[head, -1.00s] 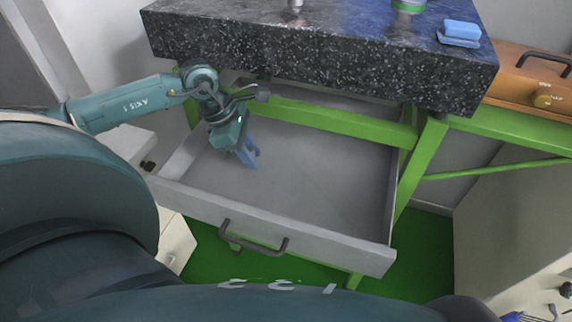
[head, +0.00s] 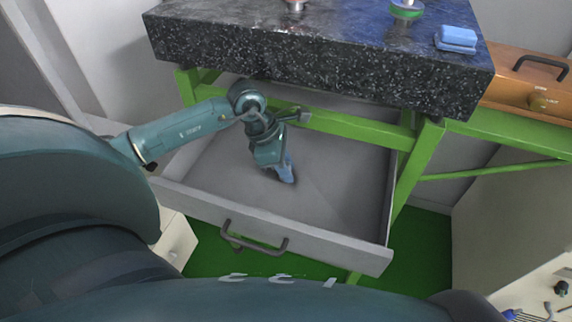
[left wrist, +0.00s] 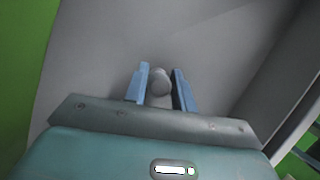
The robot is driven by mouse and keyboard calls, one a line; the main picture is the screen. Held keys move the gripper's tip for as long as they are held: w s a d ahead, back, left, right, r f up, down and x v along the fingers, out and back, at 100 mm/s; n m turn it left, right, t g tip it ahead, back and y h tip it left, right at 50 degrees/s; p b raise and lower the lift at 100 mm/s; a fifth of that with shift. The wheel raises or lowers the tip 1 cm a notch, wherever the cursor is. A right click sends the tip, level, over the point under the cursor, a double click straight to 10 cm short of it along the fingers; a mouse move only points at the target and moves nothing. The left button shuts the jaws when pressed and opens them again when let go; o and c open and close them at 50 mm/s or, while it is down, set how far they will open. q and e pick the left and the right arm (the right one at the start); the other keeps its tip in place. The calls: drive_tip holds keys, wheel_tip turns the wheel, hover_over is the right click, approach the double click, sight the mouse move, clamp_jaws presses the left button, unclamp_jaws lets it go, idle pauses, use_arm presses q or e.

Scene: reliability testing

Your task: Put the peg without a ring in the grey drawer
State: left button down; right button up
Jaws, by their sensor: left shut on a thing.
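The grey drawer (head: 340,205) is pulled open under the dark stone slab. My left gripper (head: 285,173) is inside the drawer opening, low over its floor. In the left wrist view the gripper (left wrist: 160,90) has its blue fingers on either side of a grey peg (left wrist: 160,80) with a rounded end, and is shut on it. No ring shows on the visible part of the peg. In the head view the peg is hidden by the gripper. I cannot tell whether the peg touches the drawer floor. My right gripper is not in view.
The speckled stone slab (head: 320,60) overhangs the back of the drawer. A green frame leg (head: 417,170) stands at its right. A blue block (head: 457,36), a round green-rimmed item (head: 406,10) and an orange case (head: 530,85) lie beyond. The drawer's right part is empty.

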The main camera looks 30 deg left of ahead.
sight(276, 177)
use_arm(q)
drive_tip(key=shift+f, duration=0.15)
drive_tip(key=c, duration=1.1)
unclamp_jaws()
drive_tip(key=shift+c, duration=0.2)
drive_tip(key=shift+r, duration=0.2)
drive_tip(key=shift+a+r, duration=0.25)
drive_tip(key=shift+r, duration=0.1)
drive_tip(key=shift+s+a+r+b, duration=0.4)
drive_tip(key=shift+s+a+r, duration=0.15)
drive_tip(key=shift+a+r, duration=0.3)
drive_tip(key=s+a, duration=0.1)
drive_tip(key=a, duration=0.1)
drive_tip(key=s+a, duration=0.2)
drive_tip(key=a, duration=0.1)
drive_tip(key=s+a+b, duration=0.1)
drive_tip(key=a, duration=0.2)
drive_tip(key=shift+s, duration=0.3)
drive_tip(key=shift+s+a+r, duration=0.15)
drive_tip(key=shift+s+a, duration=0.15)
drive_tip(key=shift+a, duration=0.4)
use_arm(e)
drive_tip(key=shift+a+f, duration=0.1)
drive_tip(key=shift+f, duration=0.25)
